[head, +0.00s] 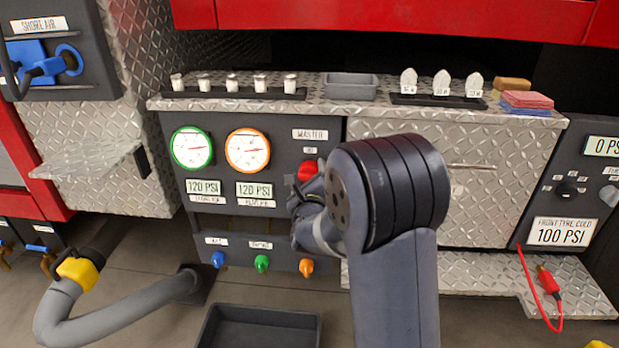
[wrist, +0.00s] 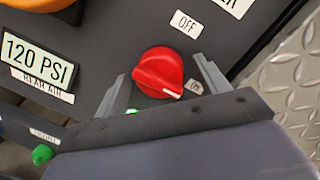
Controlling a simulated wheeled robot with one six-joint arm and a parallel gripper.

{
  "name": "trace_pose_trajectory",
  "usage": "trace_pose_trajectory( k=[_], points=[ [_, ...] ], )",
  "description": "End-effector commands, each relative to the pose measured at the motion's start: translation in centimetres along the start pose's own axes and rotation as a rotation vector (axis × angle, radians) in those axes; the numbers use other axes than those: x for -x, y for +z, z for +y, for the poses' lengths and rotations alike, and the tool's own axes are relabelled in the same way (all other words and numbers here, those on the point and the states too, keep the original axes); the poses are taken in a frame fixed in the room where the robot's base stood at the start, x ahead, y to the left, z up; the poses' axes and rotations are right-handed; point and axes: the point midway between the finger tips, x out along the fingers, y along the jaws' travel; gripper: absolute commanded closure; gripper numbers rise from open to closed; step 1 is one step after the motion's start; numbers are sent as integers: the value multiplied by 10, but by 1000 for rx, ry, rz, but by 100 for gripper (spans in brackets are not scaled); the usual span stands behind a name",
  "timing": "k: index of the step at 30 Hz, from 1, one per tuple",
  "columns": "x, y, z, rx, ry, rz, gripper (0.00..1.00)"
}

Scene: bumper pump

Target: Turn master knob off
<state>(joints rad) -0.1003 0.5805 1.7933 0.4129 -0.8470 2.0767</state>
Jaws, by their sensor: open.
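The red master knob (head: 307,171) is on the dark panel (head: 225,230), below the MASTER label (head: 310,134). My gripper (wrist: 165,82) is open, with one finger on each side of the knob. I cannot tell whether either finger touches it. In the head view my arm hides most of the gripper and part of the panel beside the knob.
Two round gauges (head: 191,147) and 120 PSI displays (head: 203,186) are left of the knob. Blue, green (head: 262,263) and orange (head: 306,267) knobs sit below. A diamond-plate ledge (head: 310,103) with small items runs above. A black tray (head: 260,329) is below the panel.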

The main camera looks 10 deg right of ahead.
Motion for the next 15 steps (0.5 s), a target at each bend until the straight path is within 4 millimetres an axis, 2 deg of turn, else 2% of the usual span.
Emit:
trace_pose_trajectory(
  k=[2, 15],
  points=[
    [0, 0, 0, 0, 0, 0, 35],
    [0, 0, 0, 0, 0, 0, 71]
  ],
)
